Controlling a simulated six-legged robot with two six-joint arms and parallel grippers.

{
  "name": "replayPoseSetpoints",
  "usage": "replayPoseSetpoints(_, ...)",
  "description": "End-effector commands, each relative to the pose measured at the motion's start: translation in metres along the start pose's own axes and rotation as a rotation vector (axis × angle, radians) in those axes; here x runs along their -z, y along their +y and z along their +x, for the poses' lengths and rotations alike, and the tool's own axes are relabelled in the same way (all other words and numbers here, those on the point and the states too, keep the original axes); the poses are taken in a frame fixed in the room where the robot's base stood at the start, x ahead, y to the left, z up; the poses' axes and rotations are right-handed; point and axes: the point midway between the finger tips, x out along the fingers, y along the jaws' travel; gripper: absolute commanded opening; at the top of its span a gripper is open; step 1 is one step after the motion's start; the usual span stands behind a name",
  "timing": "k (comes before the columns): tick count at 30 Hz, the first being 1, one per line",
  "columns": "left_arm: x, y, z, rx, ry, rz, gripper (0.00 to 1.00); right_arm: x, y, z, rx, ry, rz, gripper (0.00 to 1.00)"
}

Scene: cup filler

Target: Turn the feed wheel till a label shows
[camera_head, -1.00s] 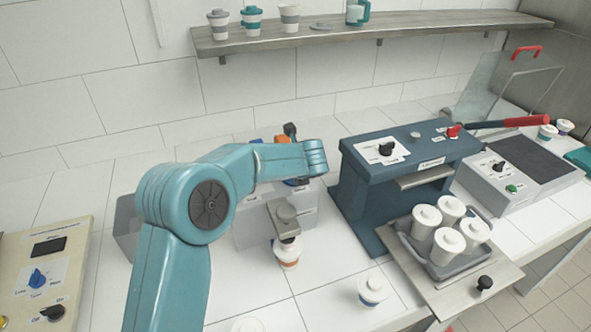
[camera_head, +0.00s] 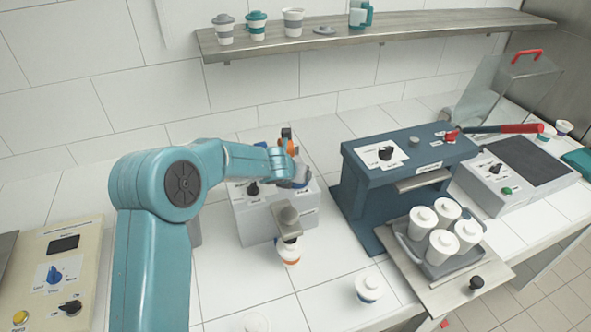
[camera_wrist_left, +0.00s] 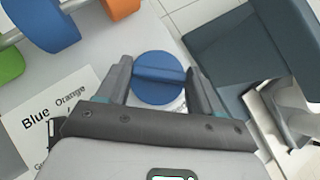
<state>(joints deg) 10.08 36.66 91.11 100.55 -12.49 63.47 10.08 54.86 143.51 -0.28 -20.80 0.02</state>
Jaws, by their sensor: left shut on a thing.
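The label machine (camera_head: 255,222) is a pale grey box left of the blue press. Its feed wheel (camera_wrist_left: 158,60) is a blue disc with a raised ridge in the left wrist view. My left gripper (camera_wrist_left: 160,78) is shut on the wheel, one finger on each side of the ridge. In the head view the left gripper (camera_head: 297,178) is at the box's top right and mostly hides the wheel. A card beside the wheel reads "Blue", "Orange" and a partly hidden word. I cannot see a label showing. My right gripper is not in view.
Blue (camera_wrist_left: 45,30), orange (camera_wrist_left: 118,8) and green (camera_wrist_left: 10,62) rolls sit near the wheel. A banded cup (camera_head: 289,253) stands at the box's front, another cup (camera_head: 369,288) nearer. The blue press (camera_head: 375,200) and a cup tray (camera_head: 405,232) stand to the right.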

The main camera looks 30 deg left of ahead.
Motion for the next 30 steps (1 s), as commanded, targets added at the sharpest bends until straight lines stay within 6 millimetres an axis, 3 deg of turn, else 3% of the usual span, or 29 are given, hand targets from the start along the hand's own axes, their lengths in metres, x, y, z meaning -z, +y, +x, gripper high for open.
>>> replayPoseSetpoints(11, -0.002, 0.000, 0.000, 0.003, -0.004, 0.003, 0.35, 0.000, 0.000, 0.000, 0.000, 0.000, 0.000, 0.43)
replayPoseSetpoints(12, -0.002, 0.000, 0.000, 0.003, -0.005, 0.003, 0.79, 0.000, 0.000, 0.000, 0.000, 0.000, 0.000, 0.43)
replayPoseSetpoints(13, -0.002, 0.000, 0.000, 0.003, -0.004, 0.003, 0.89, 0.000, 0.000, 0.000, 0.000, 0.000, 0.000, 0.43)
replayPoseSetpoints(14, -0.002, 0.000, 0.000, 0.003, -0.004, 0.003, 0.92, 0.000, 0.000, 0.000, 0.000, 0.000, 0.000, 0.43)
replayPoseSetpoints(24, -0.001, 0.000, -0.004, 0.002, -0.002, 0.002, 0.92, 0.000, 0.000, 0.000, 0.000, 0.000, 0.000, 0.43)
replayPoseSetpoints(30, -0.002, 0.000, -0.041, 0.003, -0.005, 0.002, 0.92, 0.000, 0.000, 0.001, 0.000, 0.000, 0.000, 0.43)
